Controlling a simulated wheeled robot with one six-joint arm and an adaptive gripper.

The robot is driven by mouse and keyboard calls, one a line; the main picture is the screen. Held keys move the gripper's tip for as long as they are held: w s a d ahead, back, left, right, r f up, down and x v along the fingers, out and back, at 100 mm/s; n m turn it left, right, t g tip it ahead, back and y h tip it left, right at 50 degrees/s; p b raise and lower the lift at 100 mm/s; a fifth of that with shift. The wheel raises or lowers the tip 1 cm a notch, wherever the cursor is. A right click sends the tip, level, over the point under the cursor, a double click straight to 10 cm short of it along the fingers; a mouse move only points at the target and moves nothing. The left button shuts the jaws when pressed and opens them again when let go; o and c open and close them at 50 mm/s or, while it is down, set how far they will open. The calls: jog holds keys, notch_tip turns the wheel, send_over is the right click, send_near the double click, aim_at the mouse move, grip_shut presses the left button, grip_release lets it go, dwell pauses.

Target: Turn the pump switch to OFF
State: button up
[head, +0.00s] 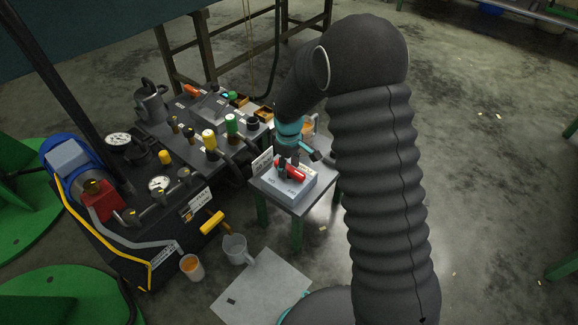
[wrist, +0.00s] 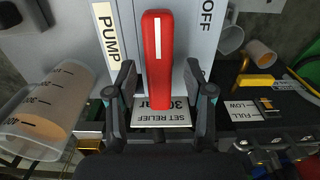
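The pump switch has a red handle (wrist: 157,40) with a white stripe along it, seen upright in the wrist view. It sits on a grey switch box (wrist: 184,22). A PUMP label (wrist: 108,40) is left of the handle and an OFF label (wrist: 207,14) is to its upper right. In the head view the red handle (head: 293,172) lies on top of the grey box (head: 300,190). My gripper (wrist: 160,72) is open, one finger on each side of the handle's near end, with gaps visible on both sides.
The box stands on a small green-legged table (head: 262,189). A dark machine (head: 135,240) with gauges, valves and a blue motor is to the left. An orange-filled beaker (wrist: 45,112) is at left in the wrist view. A jug (head: 236,249) stands on the floor. Floor at right is open.

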aim_at(289, 168)
jog(key=shift+d+r, duration=0.1)
notch_tip(289, 168, up, 12)
dwell(0.6)
dwell(0.4)
jog(key=s+d+r+m+t, duration=0.2)
jog(key=s+d+r, duration=0.3)
jog(key=s, duration=0.4)
jog(key=s+d+r+m+t, duration=0.1)
jog(key=s+d+r+m, duration=0.4)
jog(key=s, duration=0.5)
jog(key=s+d+r+m+t+p, duration=0.1)
jog(key=s+d+r+m+t, duration=0.1)
jog(key=s+d+r, duration=0.4)
jog(key=s+m, duration=0.1)
jog(key=s, duration=0.2)
jog(key=shift+s+d+r+m+t, duration=0.15)
jog(key=shift+s+r+m+t, duration=0.1)
jog(key=shift+s+m+t, duration=0.05)
